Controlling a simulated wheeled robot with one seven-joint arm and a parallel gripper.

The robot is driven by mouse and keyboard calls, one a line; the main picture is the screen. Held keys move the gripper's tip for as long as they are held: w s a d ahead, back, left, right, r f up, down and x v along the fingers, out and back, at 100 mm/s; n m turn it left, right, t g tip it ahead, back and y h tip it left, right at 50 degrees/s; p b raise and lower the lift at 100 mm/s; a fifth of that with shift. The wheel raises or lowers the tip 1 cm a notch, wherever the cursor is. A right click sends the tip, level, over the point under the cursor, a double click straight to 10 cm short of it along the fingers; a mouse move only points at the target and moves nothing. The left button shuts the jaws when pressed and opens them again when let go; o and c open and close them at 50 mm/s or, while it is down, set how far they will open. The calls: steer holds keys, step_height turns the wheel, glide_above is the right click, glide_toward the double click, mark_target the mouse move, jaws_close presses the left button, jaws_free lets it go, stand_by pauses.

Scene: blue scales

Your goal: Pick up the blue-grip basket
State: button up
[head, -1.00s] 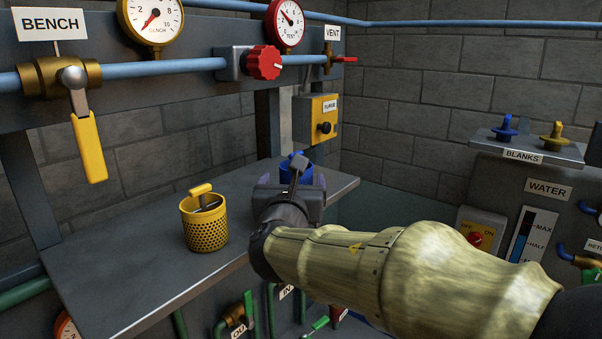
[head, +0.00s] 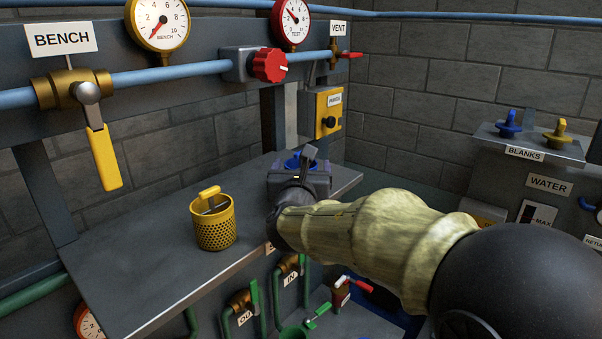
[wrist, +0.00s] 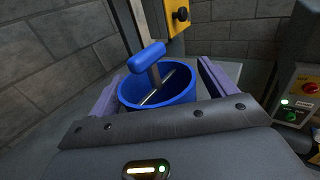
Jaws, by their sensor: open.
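The blue-grip basket (wrist: 184,95) is a blue round bucket with a blue T-shaped grip (wrist: 147,55) on a metal post. It stands upright on the bench, and in the head view only part of it (head: 293,164) shows behind my gripper. My gripper (wrist: 158,88) is open, with one purple finger to the left of the basket and the other to its right in the wrist view. Its lower part is hidden by the gripper body. I cannot tell whether the fingers touch it.
A yellow perforated basket (head: 215,228) with a yellow grip stands on the grey bench (head: 150,277), left of my gripper. A yellow purge box (head: 327,113) hangs behind the blue basket. Pipes and valves run above and below the bench.

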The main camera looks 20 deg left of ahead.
steer(key=shift+c, duration=0.3)
steer(key=c, duration=1)
steer(key=shift+c, duration=0.2)
step_height(320, 180, up, 10)
steer(key=shift+b, duration=0.65)
